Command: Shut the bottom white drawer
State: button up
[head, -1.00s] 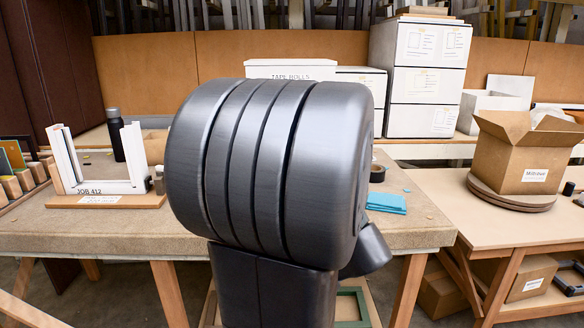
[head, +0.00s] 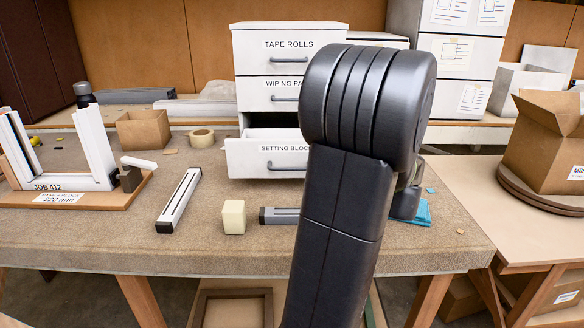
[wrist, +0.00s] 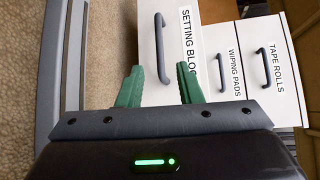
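The bottom white drawer, labelled SETTING BLOCKS (head: 250,160), is pulled out of the white drawer unit (head: 240,102) on the bench. Its grey bar handle (wrist: 159,45) shows in the wrist view, where the drawer appears turned on its side. My own arm hides the gripper and the drawer's right end in the head view.
The WIPING PADS (head: 262,94) and TAPE ROLLS (head: 262,46) drawers above look shut. A white frame stand (head: 100,150) is at left.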

aim_at(293, 170)
jog(key=p+x, duration=0.1)
jog(key=x, duration=0.9)
jog(key=shift+w+a+f, duration=0.1)
jog(key=shift+w+a, duration=0.1)
grip_shut()
